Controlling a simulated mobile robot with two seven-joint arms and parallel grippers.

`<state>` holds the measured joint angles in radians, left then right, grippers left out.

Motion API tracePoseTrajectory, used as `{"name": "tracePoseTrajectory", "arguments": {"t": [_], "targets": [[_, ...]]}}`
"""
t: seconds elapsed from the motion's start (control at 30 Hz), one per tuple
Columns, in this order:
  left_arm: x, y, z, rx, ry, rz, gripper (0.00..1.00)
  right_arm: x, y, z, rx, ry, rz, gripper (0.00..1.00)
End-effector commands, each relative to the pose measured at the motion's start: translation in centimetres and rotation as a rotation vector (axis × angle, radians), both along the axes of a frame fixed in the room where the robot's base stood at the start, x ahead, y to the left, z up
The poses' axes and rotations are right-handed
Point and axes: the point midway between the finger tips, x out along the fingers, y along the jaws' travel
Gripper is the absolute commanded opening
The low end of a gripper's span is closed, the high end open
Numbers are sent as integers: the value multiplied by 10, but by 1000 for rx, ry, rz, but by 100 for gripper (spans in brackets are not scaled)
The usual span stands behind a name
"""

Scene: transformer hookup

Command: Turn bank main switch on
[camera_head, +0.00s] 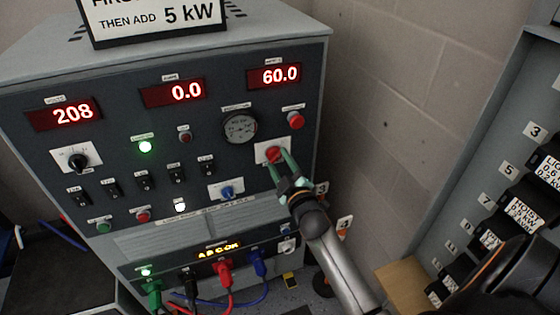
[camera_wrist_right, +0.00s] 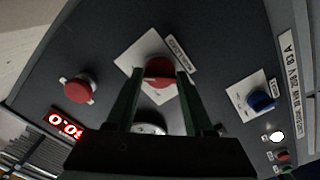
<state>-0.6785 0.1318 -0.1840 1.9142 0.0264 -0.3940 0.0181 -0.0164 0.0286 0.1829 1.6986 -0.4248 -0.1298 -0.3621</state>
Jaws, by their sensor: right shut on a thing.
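The bank main switch is a red rotary knob (camera_head: 273,154) on a white plate at the right side of the grey load bank panel (camera_head: 110,190). My right gripper (camera_head: 283,163) reaches up from below and is shut on this knob. In the right wrist view the red knob (camera_wrist_right: 160,71) sits between the tips of the two green fingers (camera_wrist_right: 158,80). Its pointer direction is hard to read there. My left gripper is not in view.
The displays read 208, 0.0 and 60.0. A red mushroom button (camera_head: 296,120) is above the knob, and a blue knob (camera_head: 228,192) is to its lower left. A round gauge (camera_head: 240,127) is nearby. Coloured cables (camera_head: 223,280) plug in below. A breaker panel (camera_head: 510,190) stands at right.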

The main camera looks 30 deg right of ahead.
Motion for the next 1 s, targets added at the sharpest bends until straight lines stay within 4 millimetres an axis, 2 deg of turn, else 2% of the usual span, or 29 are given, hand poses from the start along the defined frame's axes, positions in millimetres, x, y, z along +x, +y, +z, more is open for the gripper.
{"name": "tracePoseTrajectory", "arguments": {"t": [0.63,0.67,0.9,1.0], "targets": [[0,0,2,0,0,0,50,0,0,-1,46,-10,0,0],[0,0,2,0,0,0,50,0,0,-1,46,-10,0,56],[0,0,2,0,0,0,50,0,0,-1,45,-9,0,83],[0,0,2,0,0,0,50,0,0,-1,44,-9,0,83]]}}
